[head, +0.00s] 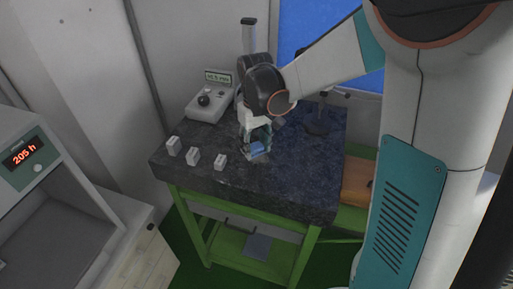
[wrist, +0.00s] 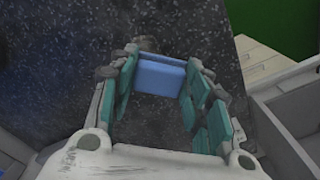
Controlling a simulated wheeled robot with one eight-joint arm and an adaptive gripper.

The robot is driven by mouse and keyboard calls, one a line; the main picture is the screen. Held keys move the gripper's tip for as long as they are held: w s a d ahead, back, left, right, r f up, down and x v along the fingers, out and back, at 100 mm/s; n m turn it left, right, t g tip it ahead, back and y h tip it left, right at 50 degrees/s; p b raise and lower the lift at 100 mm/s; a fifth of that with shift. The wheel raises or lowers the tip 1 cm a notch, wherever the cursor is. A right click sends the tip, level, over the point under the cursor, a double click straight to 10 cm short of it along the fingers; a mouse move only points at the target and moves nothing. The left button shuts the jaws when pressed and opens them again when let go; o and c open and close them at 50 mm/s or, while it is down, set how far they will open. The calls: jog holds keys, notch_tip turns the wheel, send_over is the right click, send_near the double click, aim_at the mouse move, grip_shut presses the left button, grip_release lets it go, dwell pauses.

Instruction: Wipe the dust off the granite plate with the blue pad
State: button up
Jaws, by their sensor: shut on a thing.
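The blue pad (wrist: 160,76) sits between the teal fingers of my gripper (wrist: 158,82) in the wrist view. My gripper (head: 256,143) is shut on the pad, which also shows in the head view (head: 257,149), low at the granite plate near its front middle. I cannot tell whether the pad touches the surface. The dark granite plate (head: 290,187) lies on a green stand. In the wrist view the plate (wrist: 60,75) carries many pale specks of dust. A darker, cleaner-looking patch lies behind the pad, between my fingers.
Several small white blocks (head: 193,157) stand along the plate's front left edge. A white gauge with a display (head: 207,100) stands at the back left. A dark stand (head: 318,120) is at the back right. A cabinet reading 205 h (head: 25,155) is at far left. The plate's right front is clear.

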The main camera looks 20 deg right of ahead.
aim_at(256, 147)
jog(key=shift+d+r+p, duration=0.1)
jog(key=shift+r+p, duration=0.8)
jog(key=shift+r, duration=0.8)
